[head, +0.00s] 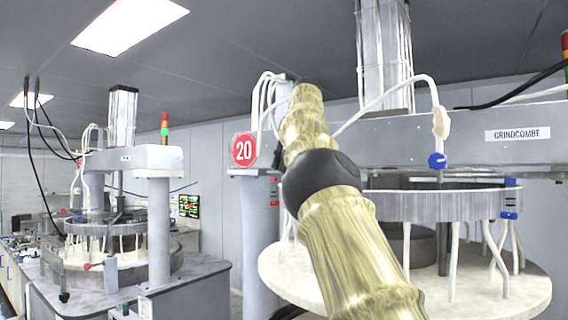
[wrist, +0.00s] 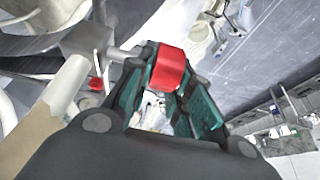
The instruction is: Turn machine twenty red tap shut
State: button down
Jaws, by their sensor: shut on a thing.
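The red tap handle (wrist: 168,68) shows in the wrist view, a bright red block on a grey stem that enters from the left. My gripper (wrist: 165,82) has its teal-lined fingers on either side of the handle and is shut on it near the fingertips. Machine twenty carries a round red sign (head: 244,148) with a white 20 in the head view. The red tap and my gripper cannot be made out in the head view, where my arm covers part of the machine.
A blue tap (head: 437,160) hangs on a white hose at the right. Machine twenty's pale round table (head: 530,290) stands below. Another machine (head: 158,225) is at the left, with a red-tipped fitting (head: 87,266). A second red piece (wrist: 96,84) shows left of my fingers in the wrist view.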

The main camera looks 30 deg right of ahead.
jog(key=shift+w+f+g, duration=0.1)
jog(key=shift+f+g, duration=0.05)
jog(key=shift+g, duration=0.15)
dwell(0.4)
jog(key=c, duration=1.3)
grip_release()
jog(key=shift+w, duration=0.1)
jog(key=shift+s+d+r, duration=0.15)
jog(key=shift+s+r, duration=0.05)
jog(key=shift+r, duration=0.35)
jog(key=shift+s, duration=0.35)
jog(key=shift+s+d, duration=0.75)
jog(key=shift+s, duration=1)
jog(key=shift+s+d, duration=0.75)
jog(key=shift+s, duration=0.95)
jog(key=shift+s+d, duration=0.75)
jog(key=shift+s, duration=1)
